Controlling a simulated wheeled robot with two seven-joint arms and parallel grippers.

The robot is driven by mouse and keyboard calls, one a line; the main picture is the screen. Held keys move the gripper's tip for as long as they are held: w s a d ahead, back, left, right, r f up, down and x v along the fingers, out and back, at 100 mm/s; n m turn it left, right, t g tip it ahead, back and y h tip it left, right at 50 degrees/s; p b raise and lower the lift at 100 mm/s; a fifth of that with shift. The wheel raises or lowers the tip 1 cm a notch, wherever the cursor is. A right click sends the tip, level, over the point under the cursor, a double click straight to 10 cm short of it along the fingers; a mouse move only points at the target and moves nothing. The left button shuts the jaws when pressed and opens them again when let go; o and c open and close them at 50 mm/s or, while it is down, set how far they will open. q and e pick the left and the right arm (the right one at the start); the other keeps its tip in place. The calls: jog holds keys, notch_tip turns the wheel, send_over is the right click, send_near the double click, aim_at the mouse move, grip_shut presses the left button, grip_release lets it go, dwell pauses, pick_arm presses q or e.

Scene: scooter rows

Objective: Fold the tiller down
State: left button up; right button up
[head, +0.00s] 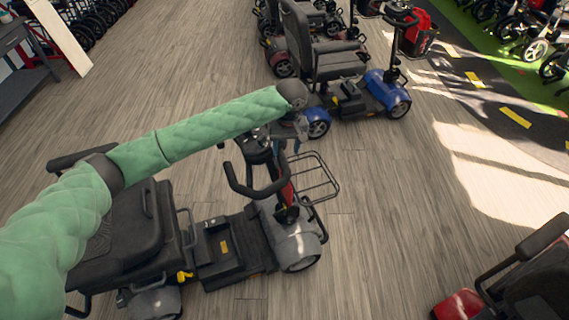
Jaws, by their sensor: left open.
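A grey mobility scooter (300,247) stands on the floor below my left arm, its black seat at the left. Its tiller (284,195) is upright at the front, with a black loop handlebar (262,192) at the top. My left arm, in a green padded cover, reaches over the scooter from the left. My left gripper (291,140) is open at the tiller head, pointing down. My wrist partly hides the tiller head, and I cannot tell whether the fingers touch it. My right gripper is out of view.
A wire basket (318,180) sits in front of the tiller. A blue scooter (385,90) stands beyond, and a red scooter (460,306) is at the lower right. A dark table (15,75) and white panel (68,38) are at the upper left. Wood floor between is clear.

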aim_at(284, 164)
pick_arm(q)
jog(key=shift+f+n, duration=0.15)
jog(key=shift+n, duration=0.15)
jog(key=shift+f, duration=0.25)
jog(key=f+p, duration=0.1)
jog(key=f, duration=0.1)
jog(key=f+p, duration=0.1)
jog(key=f, duration=0.2)
jog(key=shift+s+a+f+p, duration=0.1)
jog(key=shift+a+f+p, duration=0.1)
jog(key=shift+p, duration=0.1)
jog(key=shift+f, duration=0.8)
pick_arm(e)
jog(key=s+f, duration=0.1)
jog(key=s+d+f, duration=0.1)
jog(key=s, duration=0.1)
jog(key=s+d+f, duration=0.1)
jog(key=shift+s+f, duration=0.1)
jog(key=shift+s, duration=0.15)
pick_arm(q)
jog(key=shift+c, duration=0.2)
jog(key=shift+a, duration=0.1)
grip_shut()
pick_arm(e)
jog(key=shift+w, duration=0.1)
